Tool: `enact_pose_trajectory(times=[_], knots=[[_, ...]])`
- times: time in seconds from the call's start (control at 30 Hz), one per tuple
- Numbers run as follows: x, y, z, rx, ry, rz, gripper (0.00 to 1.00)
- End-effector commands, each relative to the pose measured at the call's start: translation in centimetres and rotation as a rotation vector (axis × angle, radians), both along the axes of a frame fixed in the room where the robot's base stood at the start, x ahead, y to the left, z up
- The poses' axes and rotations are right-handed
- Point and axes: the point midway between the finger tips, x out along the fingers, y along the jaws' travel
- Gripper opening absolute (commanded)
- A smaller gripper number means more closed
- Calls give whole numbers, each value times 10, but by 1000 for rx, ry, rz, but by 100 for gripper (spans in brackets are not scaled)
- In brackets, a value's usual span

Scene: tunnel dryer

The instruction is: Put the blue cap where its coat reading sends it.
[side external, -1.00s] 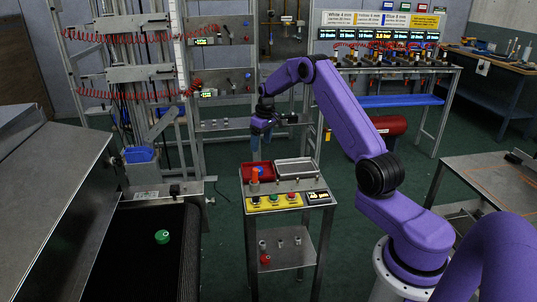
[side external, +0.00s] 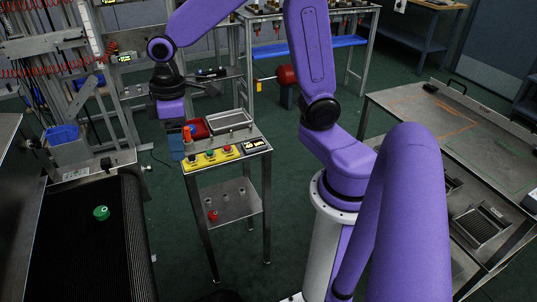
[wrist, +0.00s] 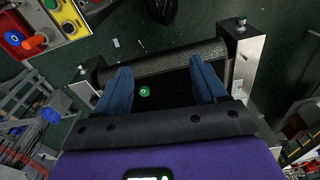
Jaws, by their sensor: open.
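A small blue piece (wrist: 15,38), which looks like the blue cap, shows in the red tray (wrist: 8,47) at the left edge of the wrist view. An orange post (wrist: 34,42) stands beside it. In the side view my arm hides part of the red tray (side external: 198,126), and I cannot make out the cap there. My gripper (wrist: 160,66) is open and empty, with its blue fingers apart, over the end of the black conveyor. In the side view it hangs at the stand's left end (side external: 177,157). A display (side external: 255,146) sits on the stand; its text is unreadable.
A green cap (side external: 101,213) lies on the black conveyor (side external: 95,250) and shows between my fingers in the wrist view (wrist: 144,91). A grey tray (side external: 229,121) and a yellow button panel (side external: 212,157) are on the stand. A red piece (side external: 213,215) is on its lower shelf.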

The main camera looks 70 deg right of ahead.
Motion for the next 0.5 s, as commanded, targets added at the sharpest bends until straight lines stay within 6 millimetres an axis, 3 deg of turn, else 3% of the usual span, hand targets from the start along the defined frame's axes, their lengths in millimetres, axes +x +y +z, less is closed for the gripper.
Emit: enact_pose_trajectory(times=[0.03, 0.1, 0.3, 0.5], knots=[[-25, 6, 3, -2, 0, 46, 71], [-55, 10, 5, -7, 4, 100, 71], [-138, 4, 4, -21, 12, 254, 71], [-190, -13, -2, -35, 15, 364, 71]])
